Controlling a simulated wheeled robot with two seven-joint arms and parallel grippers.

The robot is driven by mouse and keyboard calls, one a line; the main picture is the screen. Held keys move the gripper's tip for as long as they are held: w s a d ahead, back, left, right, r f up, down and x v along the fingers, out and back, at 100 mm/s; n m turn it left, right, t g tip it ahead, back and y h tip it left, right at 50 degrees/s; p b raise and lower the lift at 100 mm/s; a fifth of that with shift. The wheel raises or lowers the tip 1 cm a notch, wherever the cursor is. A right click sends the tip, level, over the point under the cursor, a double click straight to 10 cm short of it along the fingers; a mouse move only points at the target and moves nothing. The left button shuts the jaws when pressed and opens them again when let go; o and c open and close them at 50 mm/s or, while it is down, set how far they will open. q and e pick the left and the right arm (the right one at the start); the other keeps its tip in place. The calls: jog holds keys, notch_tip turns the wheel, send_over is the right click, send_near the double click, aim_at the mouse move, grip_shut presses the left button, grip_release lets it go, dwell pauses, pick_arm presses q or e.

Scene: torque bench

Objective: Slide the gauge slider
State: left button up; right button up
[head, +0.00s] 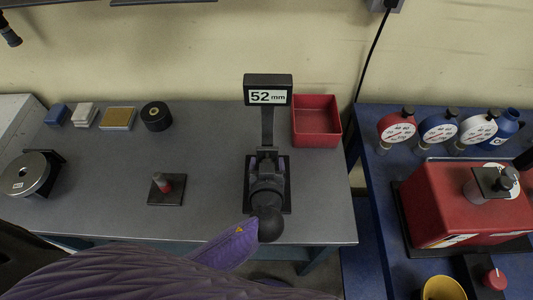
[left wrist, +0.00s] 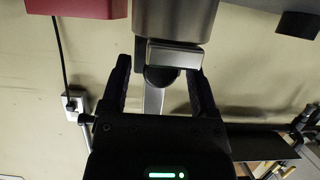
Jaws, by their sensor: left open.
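The gauge stands on the bench with a display (head: 268,96) reading 52 mm on a dark upright post (head: 267,128). My left gripper (head: 267,163) is over the dark base plate (head: 284,198) in front of the post, and my arm hides much of the gauge's lower part. In the left wrist view my left gripper (left wrist: 160,68) is open, one finger on each side of a silver metal block (left wrist: 175,54), which looks like the slider. Gaps show beside the block, so the fingers look apart from it. My right gripper is not in view.
A red bin (head: 317,135) stands right of the post. A small plate with a red-based peg (head: 163,183) lies to the left. A black roll (head: 156,116) and several blocks line the back left. A blue bench (head: 370,160) with dial gauges and a red box (head: 460,205) is at right.

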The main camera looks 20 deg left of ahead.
pick_arm(q)
jog(key=shift+s+d, duration=0.1)
jog(key=shift+s, duration=0.05)
grip_shut()
dwell(1.1)
